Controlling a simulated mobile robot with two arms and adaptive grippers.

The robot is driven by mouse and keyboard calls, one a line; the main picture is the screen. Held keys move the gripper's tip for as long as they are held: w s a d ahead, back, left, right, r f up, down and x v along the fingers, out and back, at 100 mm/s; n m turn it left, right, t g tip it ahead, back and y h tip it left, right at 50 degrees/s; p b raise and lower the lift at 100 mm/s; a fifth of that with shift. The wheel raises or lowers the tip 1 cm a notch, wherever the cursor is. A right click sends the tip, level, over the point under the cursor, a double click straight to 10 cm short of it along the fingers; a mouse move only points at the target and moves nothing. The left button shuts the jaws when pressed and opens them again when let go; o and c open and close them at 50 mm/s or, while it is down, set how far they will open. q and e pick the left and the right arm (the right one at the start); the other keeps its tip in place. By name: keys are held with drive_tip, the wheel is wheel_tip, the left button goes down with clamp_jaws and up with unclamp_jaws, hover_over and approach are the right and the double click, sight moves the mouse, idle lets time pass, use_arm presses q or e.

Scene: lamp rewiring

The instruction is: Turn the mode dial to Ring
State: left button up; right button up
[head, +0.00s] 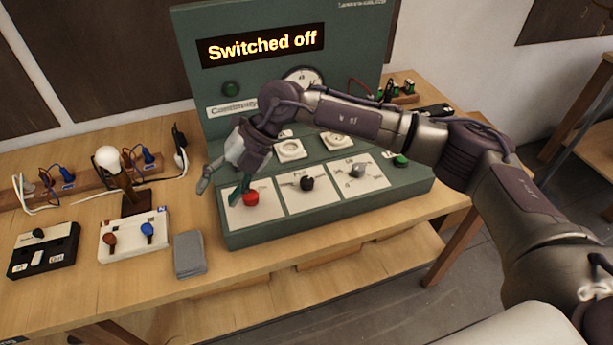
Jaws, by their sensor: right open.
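A green test bench (330,212) stands on the wooden table. Its sloped front carries a red knob (250,198), a black knob (307,183) and a grey knob (357,170), each on a white plate. The labels are too small to read, so I cannot tell which is the mode dial or where it points. The display (262,46) reads "Switched off". My right gripper (219,189) is open and empty, pointing down at the bench's left end, just left of and above the red knob. My right arm hides part of the upright panel. My left gripper is out of view.
A lamp with a white bulb (109,158), a white box with clips (134,239), a black switch box (43,249) and a grey block (189,254) stand left of the bench. Cables lie behind them. A green button (400,160) is at the bench's right.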

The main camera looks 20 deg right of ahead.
drive_tip(key=w+d+t+h, duration=0.1)
drive_tip(key=w+d+h, duration=0.3)
drive_tip(key=d, duration=0.4)
wheel_tip(320, 180, up, 4)
drive_tip(key=m+h, duration=0.3)
drive_tip(key=h, duration=0.1)
hover_over(307, 179)
wheel_tip(307, 179, down, 13)
drive_tip(key=p, duration=0.4)
drive_tip(key=shift+s, duration=0.1)
drive_tip(key=shift+f, duration=0.5)
drive_tip(key=shift+c, duration=0.2)
clamp_jaws()
